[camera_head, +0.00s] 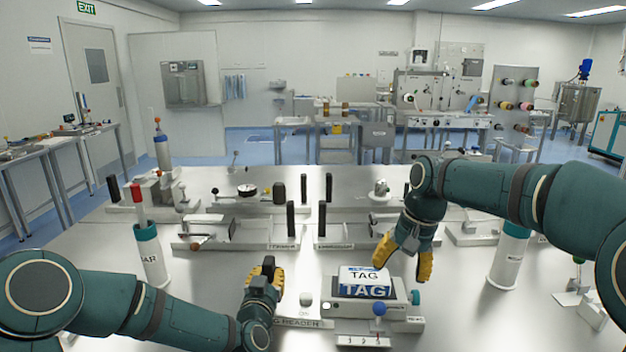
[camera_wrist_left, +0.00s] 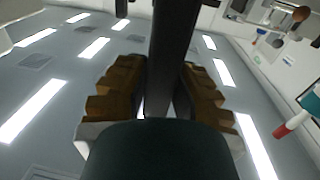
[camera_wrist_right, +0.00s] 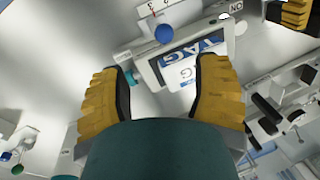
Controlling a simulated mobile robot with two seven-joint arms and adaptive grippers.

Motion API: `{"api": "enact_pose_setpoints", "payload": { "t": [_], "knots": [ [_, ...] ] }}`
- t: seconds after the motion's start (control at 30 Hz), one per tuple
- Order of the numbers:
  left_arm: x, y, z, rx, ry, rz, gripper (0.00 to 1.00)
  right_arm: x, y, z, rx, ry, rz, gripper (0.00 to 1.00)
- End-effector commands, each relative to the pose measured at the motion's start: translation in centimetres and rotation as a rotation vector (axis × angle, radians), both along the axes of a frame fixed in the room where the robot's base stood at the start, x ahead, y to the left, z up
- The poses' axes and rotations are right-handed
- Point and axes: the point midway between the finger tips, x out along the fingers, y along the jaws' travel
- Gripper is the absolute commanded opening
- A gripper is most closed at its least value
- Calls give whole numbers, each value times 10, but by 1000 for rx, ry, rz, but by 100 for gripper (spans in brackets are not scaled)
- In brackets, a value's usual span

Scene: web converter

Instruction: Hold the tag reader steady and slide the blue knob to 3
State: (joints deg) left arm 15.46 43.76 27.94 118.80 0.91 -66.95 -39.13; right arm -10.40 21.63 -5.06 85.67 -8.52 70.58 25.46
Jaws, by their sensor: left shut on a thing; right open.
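The tag reader (camera_head: 412,311) is a pale box on the table, with a blue-and-white TAG piece (camera_head: 364,283) on top. Its blue knob (camera_head: 379,309) stands at the front above a small numbered scale (camera_head: 362,339); it also shows in the right wrist view (camera_wrist_right: 165,34). I cannot tell which number it marks. My left gripper (camera_head: 267,266) is left of the reader, shut on a dark upright bar (camera_wrist_left: 172,50), by the reader's name plate (camera_head: 303,324). My right gripper (camera_head: 403,272) is open and empty, pointing down above the reader's back right part.
A teal side knob (camera_head: 416,298) sticks out at the reader's right. Fixtures with black upright handles (camera_head: 322,221) stand behind. White cylinders with teal tops stand left (camera_head: 151,258) and right (camera_head: 507,260). A small white knob (camera_head: 306,299) stands between left gripper and reader.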

Motion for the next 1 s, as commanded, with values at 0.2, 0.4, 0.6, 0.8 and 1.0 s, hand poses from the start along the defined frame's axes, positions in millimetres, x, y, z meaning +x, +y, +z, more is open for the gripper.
{"api": "enact_pose_setpoints", "payload": {
  "t": [0.2,0.4,0.6,0.8,1.0],
  "knots": [
    [0,1,-4,1,11,1,0,0,0,0,0,0,0,63],
    [0,1,-1,0,4,1,51,0,0,0,0,0,0,63],
    [0,0,1,1,-1,0,51,0,0,0,0,0,0,63],
    [-11,1,2,2,-2,-1,51,0,0,0,0,0,0,63],
    [-48,5,2,3,0,-2,51,0,0,0,0,0,0,63]
  ]
}}
